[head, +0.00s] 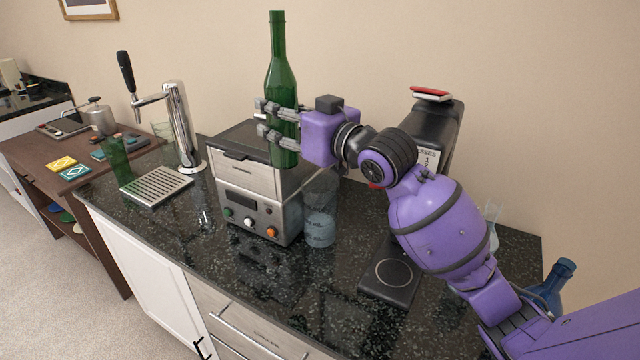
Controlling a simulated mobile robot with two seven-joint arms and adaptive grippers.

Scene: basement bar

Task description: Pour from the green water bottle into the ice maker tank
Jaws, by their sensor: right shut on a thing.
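The green water bottle (281,82) is upright in my right gripper (277,121), which is shut around its lower body. The bottle is in front of the ice maker (262,186) in the picture, and its base overlaps the right part of the machine. The ice maker is a steel box with a dark top and several knobs on its front. I cannot tell whether its tank is open; the bottle and gripper hide part of the top. My left gripper is not in view.
A clear glass (320,228) stands right of the ice maker. A beer tap (181,125) and drip tray (156,187) are to the left, with a green glass (117,160). A black machine (437,122) stands behind my arm. A blue bottle (556,283) is far right.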

